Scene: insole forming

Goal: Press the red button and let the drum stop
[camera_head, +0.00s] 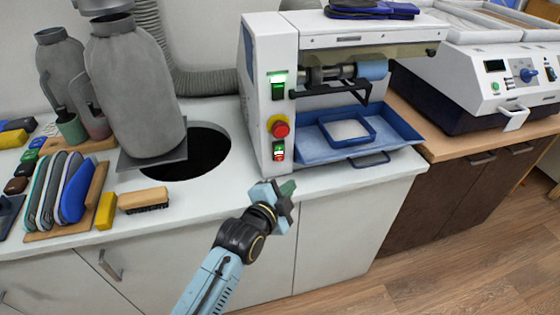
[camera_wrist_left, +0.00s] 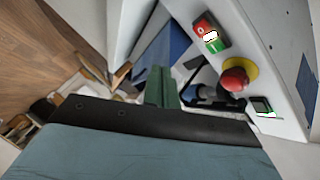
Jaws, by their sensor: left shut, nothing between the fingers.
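The white machine (camera_head: 266,60) stands on the counter. Its front panel has a red mushroom button (camera_head: 281,129) on a yellow base, a lit green switch (camera_head: 278,86) above and a small red-and-green switch (camera_head: 279,151) below. The mushroom button (camera_wrist_left: 235,79) and the red-and-green switch (camera_wrist_left: 211,35) also show in the left wrist view. A roller drum (camera_head: 343,73) sits in the machine's opening; I cannot tell whether it turns. My left gripper (camera_head: 287,190) is shut and empty, below and in front of the panel, apart from the buttons. My right gripper is out of view.
A blue tray (camera_head: 395,146) projects below the drum. Left on the counter are a grey canister (camera_head: 135,90), a dark round hole (camera_head: 205,152), a brush (camera_head: 144,200) and a rack of insoles (camera_head: 62,190). Another white machine (camera_head: 480,80) stands right.

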